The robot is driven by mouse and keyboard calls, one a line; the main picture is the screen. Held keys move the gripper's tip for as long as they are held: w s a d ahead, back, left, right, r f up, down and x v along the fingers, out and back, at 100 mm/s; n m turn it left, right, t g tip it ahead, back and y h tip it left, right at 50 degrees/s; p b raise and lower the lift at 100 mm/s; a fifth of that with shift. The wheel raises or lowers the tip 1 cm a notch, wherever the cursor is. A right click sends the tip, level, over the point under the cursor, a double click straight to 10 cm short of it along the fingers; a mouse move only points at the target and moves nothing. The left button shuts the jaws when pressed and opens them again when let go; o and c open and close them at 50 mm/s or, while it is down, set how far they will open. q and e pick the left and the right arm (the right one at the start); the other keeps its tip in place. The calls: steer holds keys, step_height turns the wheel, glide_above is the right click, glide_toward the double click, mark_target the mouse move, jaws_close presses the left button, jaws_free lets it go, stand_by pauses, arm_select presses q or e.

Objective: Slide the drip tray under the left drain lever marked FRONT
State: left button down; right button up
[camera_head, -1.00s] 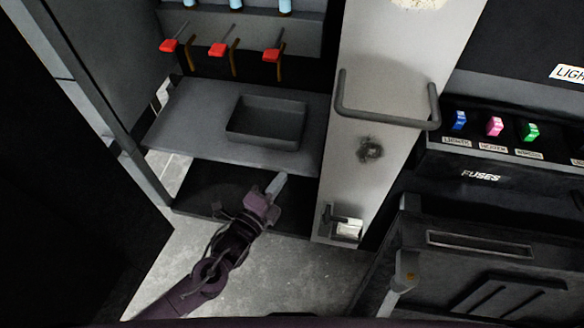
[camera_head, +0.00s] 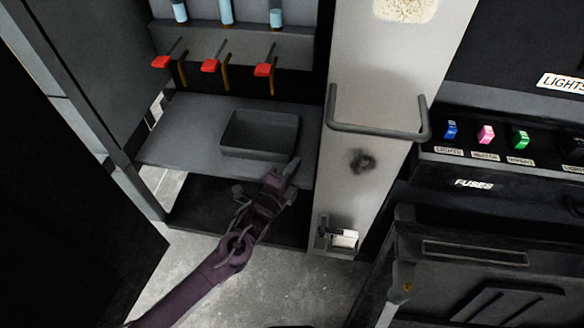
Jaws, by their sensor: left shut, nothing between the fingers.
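The drip tray (camera_head: 259,153) is a shallow dark grey rectangular pan on a grey shelf (camera_head: 190,125), right of the shelf's middle. Three drain levers with red handles hang above the shelf: a left one (camera_head: 161,62), a middle one (camera_head: 211,66) and a right one (camera_head: 263,70). I cannot read any FRONT marking. The tray sits below the right lever, nearer the shelf's front. My left gripper (camera_head: 292,167) is shut and empty, with its tips close to the tray's front right corner; I cannot tell whether they touch. My right gripper is out of view.
A light panel with a dark bar handle (camera_head: 375,132) stands right of the shelf. A fuse box with coloured switches (camera_head: 486,134) is farther right. Dark side walls bound the left. The shelf left of the tray is bare.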

mark_target(248, 155)
arm_select(q)
steer(key=shift+a, duration=0.1)
steer(key=w+a, duration=0.1)
steer(key=a, duration=0.7)
steer(key=w+a, duration=0.1)
steer(key=a, duration=0.4)
steer(key=shift+w, duration=0.3)
steer(key=shift+d, duration=0.1)
steer(key=shift+f, duration=0.1)
